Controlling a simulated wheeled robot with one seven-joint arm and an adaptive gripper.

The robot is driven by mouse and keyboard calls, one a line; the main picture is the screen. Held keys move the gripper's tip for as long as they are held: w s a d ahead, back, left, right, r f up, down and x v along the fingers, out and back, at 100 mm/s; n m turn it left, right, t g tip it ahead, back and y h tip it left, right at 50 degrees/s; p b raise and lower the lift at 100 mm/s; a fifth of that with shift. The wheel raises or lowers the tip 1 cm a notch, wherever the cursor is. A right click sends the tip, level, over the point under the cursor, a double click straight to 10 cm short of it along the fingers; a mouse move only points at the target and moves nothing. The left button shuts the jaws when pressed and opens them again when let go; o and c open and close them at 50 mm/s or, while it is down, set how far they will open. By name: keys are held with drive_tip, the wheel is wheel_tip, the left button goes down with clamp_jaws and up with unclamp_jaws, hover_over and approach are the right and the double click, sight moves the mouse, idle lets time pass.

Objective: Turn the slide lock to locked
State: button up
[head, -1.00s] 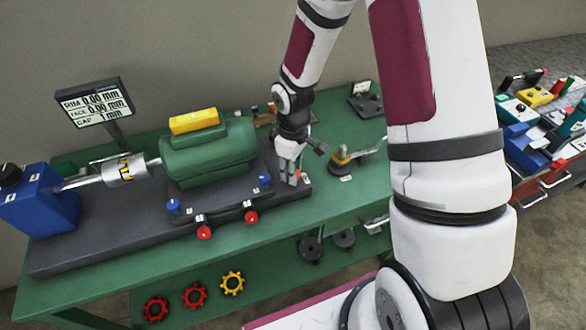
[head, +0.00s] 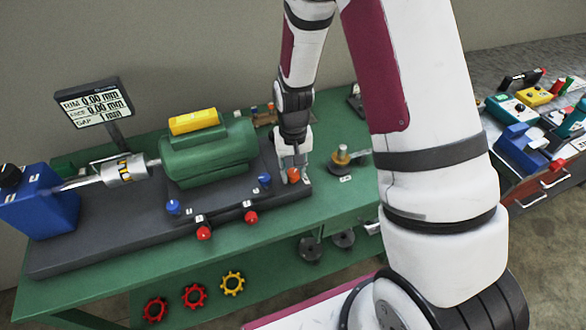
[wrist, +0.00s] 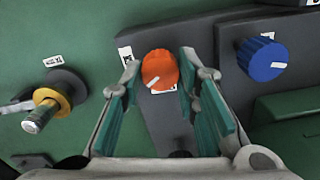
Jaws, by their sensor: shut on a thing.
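An orange knob (wrist: 159,70) with a white pointer line sits on a dark plate, with small white labels beside it; I take it to be the slide lock. In the wrist view its pointer line lies slanted toward the lower left. In the head view the knob (head: 294,175) is at the right end of the dark base. My gripper (head: 290,174) reaches down over it, with one teal-padded finger on each side, shut on the knob. The label lettering is too small to read.
A blue knob (wrist: 262,59) stands to the right of the orange one. A yellow-collared post with a handle (head: 342,156) stands on the green table to the right. The green motor (head: 210,152) is to the left, with red knobs (head: 251,217) along the front edge.

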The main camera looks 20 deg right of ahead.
sight(293, 172)
drive_tip(key=m, duration=0.6)
drive_tip(key=shift+m, duration=0.4)
idle(0.3)
drive_tip(key=o, duration=1.2)
drive_tip(key=shift+c, duration=0.2)
drive_tip(key=shift+r, duration=0.1)
wheel_tip(293, 172, up, 12)
